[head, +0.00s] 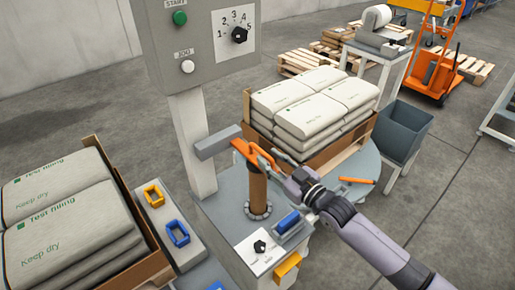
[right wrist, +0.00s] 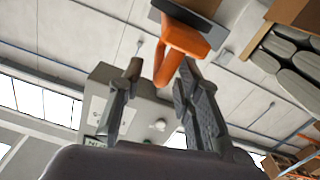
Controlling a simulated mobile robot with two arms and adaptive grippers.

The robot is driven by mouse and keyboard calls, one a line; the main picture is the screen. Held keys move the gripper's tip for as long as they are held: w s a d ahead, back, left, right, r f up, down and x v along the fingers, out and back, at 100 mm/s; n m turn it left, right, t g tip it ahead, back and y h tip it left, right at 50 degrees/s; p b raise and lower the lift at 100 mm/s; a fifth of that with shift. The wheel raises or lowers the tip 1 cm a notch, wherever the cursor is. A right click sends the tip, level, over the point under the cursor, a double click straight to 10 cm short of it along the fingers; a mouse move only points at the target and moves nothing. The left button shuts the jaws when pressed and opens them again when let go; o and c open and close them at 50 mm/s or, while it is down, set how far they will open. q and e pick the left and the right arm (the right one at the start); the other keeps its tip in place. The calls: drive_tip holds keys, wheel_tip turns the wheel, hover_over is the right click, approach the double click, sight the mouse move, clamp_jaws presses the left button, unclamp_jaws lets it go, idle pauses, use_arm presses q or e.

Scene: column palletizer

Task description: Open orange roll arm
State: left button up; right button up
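The orange roll arm (head: 243,148) lies across the top of an upright brown roll (head: 258,190), beside a grey block on the machine column. In the right wrist view the arm is an orange loop (right wrist: 187,38) hanging from a dark part. My right gripper (head: 268,160) reaches in from the lower right, close to the arm's right end. In the right wrist view the right gripper (right wrist: 158,72) has its two fingers apart, with the orange loop's end between or just beyond the tips; contact is unclear. My left gripper is not in view.
The control panel (head: 207,35) stands behind on a column (head: 193,140). Stacked white bags (head: 320,100) sit on the round table (head: 364,170); more bags (head: 60,220) are at left. A knob plate (head: 259,252) and blue block (head: 288,222) are below the gripper.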

sight(254, 145)
drive_tip(key=x, duration=0.6)
drive_tip(key=shift+w+a, duration=0.15)
clamp_jaws()
idle(0.7)
